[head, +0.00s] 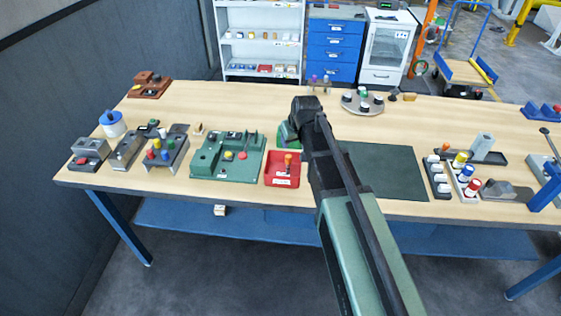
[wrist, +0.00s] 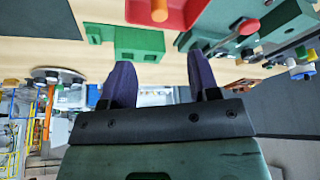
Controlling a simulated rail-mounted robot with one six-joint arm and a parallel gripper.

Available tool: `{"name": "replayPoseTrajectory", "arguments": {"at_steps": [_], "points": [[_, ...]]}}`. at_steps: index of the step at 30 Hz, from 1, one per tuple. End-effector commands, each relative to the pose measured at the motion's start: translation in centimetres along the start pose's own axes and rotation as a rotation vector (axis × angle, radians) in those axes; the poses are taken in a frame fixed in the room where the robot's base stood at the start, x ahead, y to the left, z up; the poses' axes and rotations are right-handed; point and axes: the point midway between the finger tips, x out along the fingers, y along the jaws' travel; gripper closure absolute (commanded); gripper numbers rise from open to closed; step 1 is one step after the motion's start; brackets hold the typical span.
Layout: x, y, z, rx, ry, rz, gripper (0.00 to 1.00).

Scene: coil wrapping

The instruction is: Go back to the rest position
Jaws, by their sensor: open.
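My arm reaches from the lower right over the table. My gripper (wrist: 163,82) shows two dark fingers set well apart in the wrist view, with nothing between them. In the head view the gripper's end is hidden behind my dark wrist, close to a green block (head: 284,136). The green block (wrist: 138,43) also shows just beyond the fingers in the wrist view; I cannot tell the exact gap. A red tray (head: 281,181) with an orange peg (head: 288,161) stands left of my arm. The wrist view appears upside down.
The wooden table (head: 235,100) holds a green fixture (head: 211,170) and several small parts at left. A dark green mat (head: 385,172) lies right of my arm. A round grey stand (head: 362,106) is behind; white-bodied spools (head: 466,173) stand at right.

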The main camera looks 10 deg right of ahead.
Motion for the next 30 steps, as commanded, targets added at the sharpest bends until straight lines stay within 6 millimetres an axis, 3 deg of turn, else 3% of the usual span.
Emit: {"name": "replayPoseTrajectory", "arguments": {"at_steps": [5,8,12,15,18,30], "points": [[-0.2,-0.2,1.1,0.033,-0.040,-0.004,0.44],[-1.5,-1.1,6.5,0.095,-0.157,-0.001,0.44],[-3.7,-3.1,16.4,0.165,-0.326,0.020,0.44],[-4.7,-4.0,20.9,0.177,-0.388,0.034,0.44],[-4.8,-4.5,22.4,0.171,-0.396,0.036,0.44],[-4.8,-4.5,21.8,0.168,-0.393,0.035,0.44]]}}
